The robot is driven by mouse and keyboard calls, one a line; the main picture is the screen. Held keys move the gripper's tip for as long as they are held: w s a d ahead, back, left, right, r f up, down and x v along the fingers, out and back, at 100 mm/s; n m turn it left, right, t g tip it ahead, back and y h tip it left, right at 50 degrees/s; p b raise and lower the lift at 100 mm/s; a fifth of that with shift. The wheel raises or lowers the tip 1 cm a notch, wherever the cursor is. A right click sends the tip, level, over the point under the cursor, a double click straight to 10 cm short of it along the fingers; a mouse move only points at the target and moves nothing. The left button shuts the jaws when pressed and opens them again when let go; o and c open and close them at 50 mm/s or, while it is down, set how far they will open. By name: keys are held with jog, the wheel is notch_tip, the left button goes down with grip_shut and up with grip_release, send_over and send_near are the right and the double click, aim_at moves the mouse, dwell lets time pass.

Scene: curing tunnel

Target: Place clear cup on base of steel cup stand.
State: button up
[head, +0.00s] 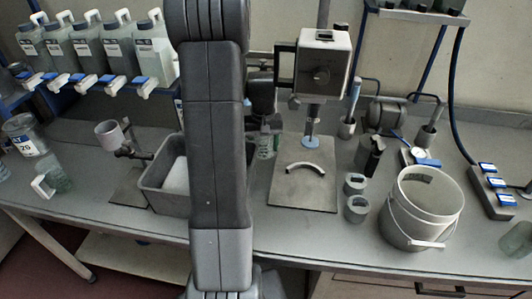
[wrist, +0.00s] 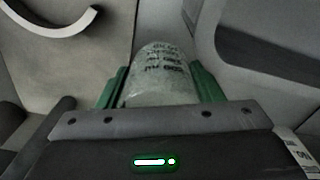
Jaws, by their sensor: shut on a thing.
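The clear cup (wrist: 160,75), with dark print on its side, is between the green fingers of my gripper (wrist: 162,90) in the wrist view. In the head view the cup (head: 265,148) shows only partly beside my arm, with my gripper (head: 268,134) shut on it. It is between the grey tub and the steel plate of the bench machine. The steel cup stand, with a pale cup (head: 108,133) in its holder, is at the left. Its flat base (head: 127,188) lies on the bench, left of the tub, and looks bare. My gripper is well to its right.
The grey tub (head: 153,185) stands between my gripper and the stand, partly hidden by my arm. The bench machine (head: 321,65) has a steel plate (head: 285,198) with a curved piece (head: 305,168) on it. A white bucket (head: 413,228) and small pots stand right.

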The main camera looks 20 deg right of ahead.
aim_at(263, 154)
jog(key=shift+f, duration=1.85)
jog(key=shift+f, duration=0.1)
jog(key=shift+f, duration=0.15)
jog(key=o, duration=1)
jog(key=shift+o, duration=0.2)
